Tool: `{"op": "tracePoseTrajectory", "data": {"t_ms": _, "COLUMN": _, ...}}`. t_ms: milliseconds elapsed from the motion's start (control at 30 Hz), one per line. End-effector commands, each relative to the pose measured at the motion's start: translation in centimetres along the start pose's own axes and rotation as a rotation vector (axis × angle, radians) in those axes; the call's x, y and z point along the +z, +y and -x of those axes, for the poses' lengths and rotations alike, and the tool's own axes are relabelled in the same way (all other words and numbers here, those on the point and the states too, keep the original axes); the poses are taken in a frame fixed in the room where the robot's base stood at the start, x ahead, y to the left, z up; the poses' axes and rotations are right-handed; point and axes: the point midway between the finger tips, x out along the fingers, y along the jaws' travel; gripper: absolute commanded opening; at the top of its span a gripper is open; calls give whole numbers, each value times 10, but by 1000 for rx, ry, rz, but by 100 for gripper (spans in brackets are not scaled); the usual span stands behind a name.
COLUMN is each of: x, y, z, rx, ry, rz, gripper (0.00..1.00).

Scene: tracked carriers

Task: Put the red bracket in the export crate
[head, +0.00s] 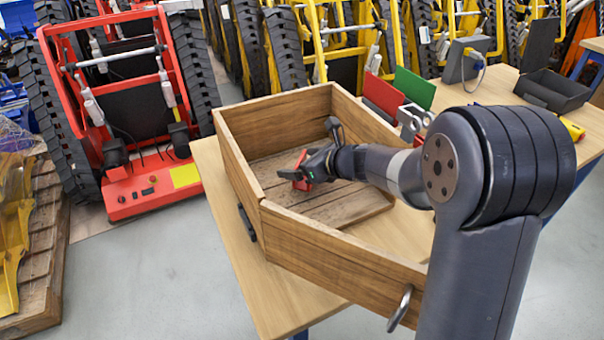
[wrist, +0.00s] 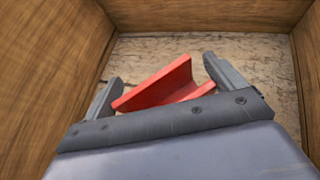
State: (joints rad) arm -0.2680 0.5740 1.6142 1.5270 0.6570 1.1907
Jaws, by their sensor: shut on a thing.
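The wooden crate (head: 330,262) stands on the light wooden table, open at the top. My gripper (head: 300,178) reaches down inside the crate, between its walls. It is shut on the red bracket (head: 302,184), of which only a small part shows in the head view. In the wrist view the red bracket (wrist: 158,84) is an angled piece, tilted between the two fingers of my gripper (wrist: 163,90). The crate floor (wrist: 200,45) is below it. I cannot tell whether the bracket touches the floor.
A red panel (head: 382,96), a green panel (head: 414,88) and a grey bracket (head: 411,121) are behind the crate. A black tray (head: 552,91) and a grey box (head: 466,60) are farther right. A red tracked carrier (head: 130,195) stands on the floor at left.

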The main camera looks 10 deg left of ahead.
Motion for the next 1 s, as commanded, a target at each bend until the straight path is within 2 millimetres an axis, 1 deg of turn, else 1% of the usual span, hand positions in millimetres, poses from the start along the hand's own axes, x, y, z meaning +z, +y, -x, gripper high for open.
{"op": "tracePoseTrajectory", "data": {"t_ms": 33, "x": -11, "y": 0, "z": -6, "rx": 1, "ry": 1, "rz": -1, "gripper": 58}}
{"op": "tracePoseTrajectory", "data": {"t_ms": 133, "x": -19, "y": 0, "z": -11, "rx": 0, "ry": 0, "rz": -1, "gripper": 58}}
{"op": "tracePoseTrajectory", "data": {"t_ms": 433, "x": -20, "y": 0, "z": -11, "rx": -1, "ry": -2, "rz": 2, "gripper": 58}}
{"op": "tracePoseTrajectory", "data": {"t_ms": 533, "x": -23, "y": 0, "z": -13, "rx": 0, "ry": -1, "rz": 2, "gripper": 58}}
{"op": "tracePoseTrajectory", "data": {"t_ms": 567, "x": -23, "y": 0, "z": -12, "rx": 0, "ry": 0, "rz": 1, "gripper": 92}}
{"op": "tracePoseTrajectory", "data": {"t_ms": 600, "x": -22, "y": 0, "z": -12, "rx": 0, "ry": 0, "rz": 1, "gripper": 95}}
{"op": "tracePoseTrajectory", "data": {"t_ms": 667, "x": -22, "y": 0, "z": -12, "rx": 0, "ry": 0, "rz": 1, "gripper": 100}}
{"op": "tracePoseTrajectory", "data": {"t_ms": 900, "x": -22, "y": 0, "z": -12, "rx": 0, "ry": 0, "rz": 1, "gripper": 100}}
{"op": "tracePoseTrajectory", "data": {"t_ms": 1000, "x": -19, "y": 0, "z": -7, "rx": -1, "ry": 0, "rz": 1, "gripper": 100}}
